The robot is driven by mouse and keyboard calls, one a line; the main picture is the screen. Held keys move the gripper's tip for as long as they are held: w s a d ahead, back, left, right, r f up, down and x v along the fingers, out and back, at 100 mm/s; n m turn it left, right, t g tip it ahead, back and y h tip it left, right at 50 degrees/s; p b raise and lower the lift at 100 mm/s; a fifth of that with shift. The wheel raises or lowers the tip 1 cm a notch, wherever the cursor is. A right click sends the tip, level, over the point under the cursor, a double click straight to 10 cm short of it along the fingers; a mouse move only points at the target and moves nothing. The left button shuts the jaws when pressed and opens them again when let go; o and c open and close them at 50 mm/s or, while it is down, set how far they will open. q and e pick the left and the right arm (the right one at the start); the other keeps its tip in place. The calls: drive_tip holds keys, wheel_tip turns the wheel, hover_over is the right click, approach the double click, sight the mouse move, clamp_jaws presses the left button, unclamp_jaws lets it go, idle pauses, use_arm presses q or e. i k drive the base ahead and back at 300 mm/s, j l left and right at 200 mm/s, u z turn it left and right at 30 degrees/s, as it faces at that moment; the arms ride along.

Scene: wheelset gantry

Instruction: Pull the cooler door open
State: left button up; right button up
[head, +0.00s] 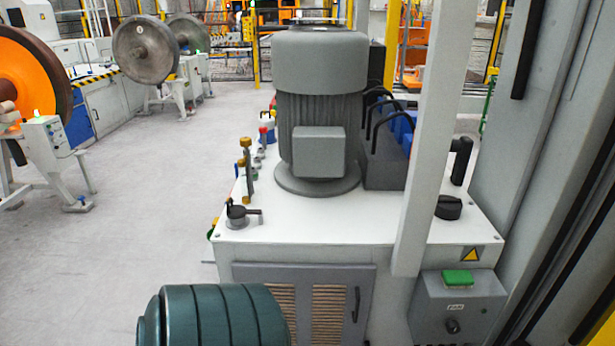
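The cooler door (330,308) is a grey-framed panel with tan louvred slats on the front of a white cabinet (375,228). It looks shut, nearly flush with the cabinet front. A dark upright handle (356,304) sits near its right edge. The door's lower part runs out of the bottom of the picture, and its lower left is hidden behind a teal ribbed cylinder. Neither of my grippers shows in the head view.
The teal ribbed cylinder (220,318) stands in front of the door's left part. A grey control box (457,304) with a green top is right of the door, beside a pale post (432,140). A large grey motor (320,115) stands on the cabinet.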

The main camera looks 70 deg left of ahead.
sight(321, 305)
drive_tip(key=u, duration=1.85)
